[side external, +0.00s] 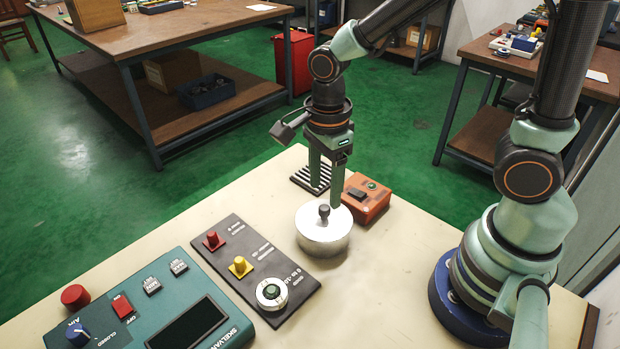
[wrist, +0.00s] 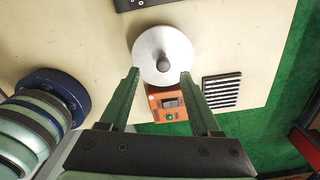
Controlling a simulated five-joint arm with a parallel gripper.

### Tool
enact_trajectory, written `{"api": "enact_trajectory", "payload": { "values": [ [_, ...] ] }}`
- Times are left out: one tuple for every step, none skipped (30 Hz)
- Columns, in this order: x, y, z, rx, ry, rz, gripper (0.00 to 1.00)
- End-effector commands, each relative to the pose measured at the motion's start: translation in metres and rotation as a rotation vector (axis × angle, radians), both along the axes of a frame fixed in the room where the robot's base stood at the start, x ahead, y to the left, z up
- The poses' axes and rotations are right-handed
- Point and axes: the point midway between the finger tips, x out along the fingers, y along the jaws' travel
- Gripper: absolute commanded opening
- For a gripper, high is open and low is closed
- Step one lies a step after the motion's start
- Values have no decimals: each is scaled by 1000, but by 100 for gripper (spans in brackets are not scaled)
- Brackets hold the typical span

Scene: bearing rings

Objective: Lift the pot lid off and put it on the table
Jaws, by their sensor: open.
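The pot (side external: 323,242) is a low, pale metal cylinder standing on the cream table (side external: 390,270). Its lid (side external: 310,216) is a flat, light disc with a dark knob (side external: 324,211) at the centre, and it sits on the pot. In the wrist view the lid (wrist: 150,47) hides the pot below it, and the knob (wrist: 163,62) shows in its middle. My gripper (side external: 324,196) points down just above the lid, close to the knob. In the wrist view my gripper (wrist: 158,75) is open, with its fingers apart on either side of the knob's line. Nothing is held.
An orange box (side external: 366,198) with a dark switch stands close behind the pot. A black-and-white striped block (side external: 311,179) lies beside it. A dark panel (side external: 245,250) with coloured knobs and a teal console (side external: 170,310) are on the left. The table is clear right of the pot.

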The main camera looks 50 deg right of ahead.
Motion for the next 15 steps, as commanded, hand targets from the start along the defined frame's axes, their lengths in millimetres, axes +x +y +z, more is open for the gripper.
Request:
{"api": "enact_trajectory", "payload": {
  "values": [
    [0,0,-2,-1,1,0,64],
    [0,-1,-4,-1,1,0,64],
    [0,-1,-7,0,2,-1,64],
    [0,-2,-10,-1,3,-1,64],
    [1,-3,-13,-1,4,-1,64],
    [1,-4,-19,-2,6,-2,64],
    [1,-5,-23,-2,6,-3,64],
    [2,-6,-27,-2,6,-3,64],
    [3,-7,-33,-2,6,-2,64],
    [3,-8,-37,-2,6,-1,64],
    [3,-7,-40,-2,6,0,64],
    [3,-7,-45,-1,4,0,64],
    [3,-7,-47,-1,4,0,64],
    [4,-7,-50,0,2,0,64],
    [4,-7,-52,0,2,0,64]
  ]
}}
